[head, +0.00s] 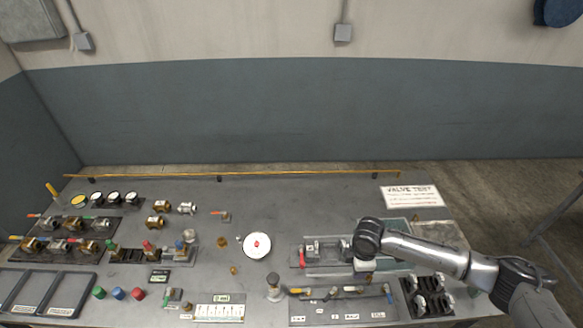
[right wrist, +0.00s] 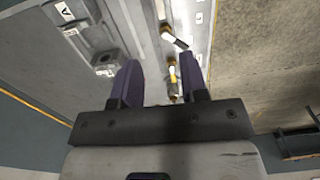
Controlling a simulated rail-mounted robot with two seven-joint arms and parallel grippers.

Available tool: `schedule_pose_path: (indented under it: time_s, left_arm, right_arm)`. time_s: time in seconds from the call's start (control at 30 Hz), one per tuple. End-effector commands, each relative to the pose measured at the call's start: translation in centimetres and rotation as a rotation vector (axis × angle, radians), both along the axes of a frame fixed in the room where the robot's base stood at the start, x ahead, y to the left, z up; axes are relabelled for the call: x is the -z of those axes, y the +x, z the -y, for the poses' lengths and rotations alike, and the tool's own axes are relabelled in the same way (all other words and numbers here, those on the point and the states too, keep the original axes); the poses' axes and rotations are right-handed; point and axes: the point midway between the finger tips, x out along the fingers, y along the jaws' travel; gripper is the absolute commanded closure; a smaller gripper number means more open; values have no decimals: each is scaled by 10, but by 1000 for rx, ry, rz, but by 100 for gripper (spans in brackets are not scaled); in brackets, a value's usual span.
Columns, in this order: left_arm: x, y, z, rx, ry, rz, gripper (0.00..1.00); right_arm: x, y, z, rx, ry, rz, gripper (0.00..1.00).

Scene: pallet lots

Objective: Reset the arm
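My right arm comes in from the right in the head view, and its wrist (head: 368,240) is above the right part of the grey workbench. In the right wrist view the two dark fingers of my right gripper (right wrist: 160,72) stand apart, with nothing held between them. A brass and white fitting (right wrist: 173,84) shows beyond the gap, beside the right finger. In the head view the fingertips are hidden behind the wrist. A grey fixture with a red-handled valve (head: 303,257) is left of the wrist. My left gripper is not in view.
The workbench (head: 330,205) has a yellow rail (head: 240,175) at its back edge. Several valves and gauges (head: 97,198) crowd its left side. A black rack (head: 427,297) sits front right, and a "VALVE TEST" sign (head: 412,196) lies back right.

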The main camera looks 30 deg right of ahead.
Motion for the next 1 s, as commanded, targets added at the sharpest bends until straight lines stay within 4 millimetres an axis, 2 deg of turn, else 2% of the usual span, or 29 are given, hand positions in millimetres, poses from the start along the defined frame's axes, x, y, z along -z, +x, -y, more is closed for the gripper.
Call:
schedule_pose_path:
  time_s: [0.23, 0.37, 0.47, 0.57, 0.7, 0.77, 0.87, 1.0]
  left_arm:
    - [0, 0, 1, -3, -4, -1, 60]
    - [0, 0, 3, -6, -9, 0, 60]
    - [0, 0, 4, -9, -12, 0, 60]
    - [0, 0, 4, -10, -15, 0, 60]
    - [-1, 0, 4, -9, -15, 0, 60]
    - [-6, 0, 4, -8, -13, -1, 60]
    - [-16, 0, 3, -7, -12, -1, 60]
    - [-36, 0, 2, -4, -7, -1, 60]
  right_arm:
    - [0, 0, 0, 28, 0, 0, 60]
    - [0, 0, 7, 145, -46, 5, 60]
    - [-11, 8, 13, 199, -149, 88, 60]
    - [-40, 23, 10, 229, -225, 232, 60]
    - [-87, 47, -24, 263, -229, 459, 60]
    - [-106, 50, -44, 280, -206, 545, 60]
    - [-133, 43, -80, 322, -143, 665, 60]
    - [-160, 14, -120, 406, -37, 752, 60]
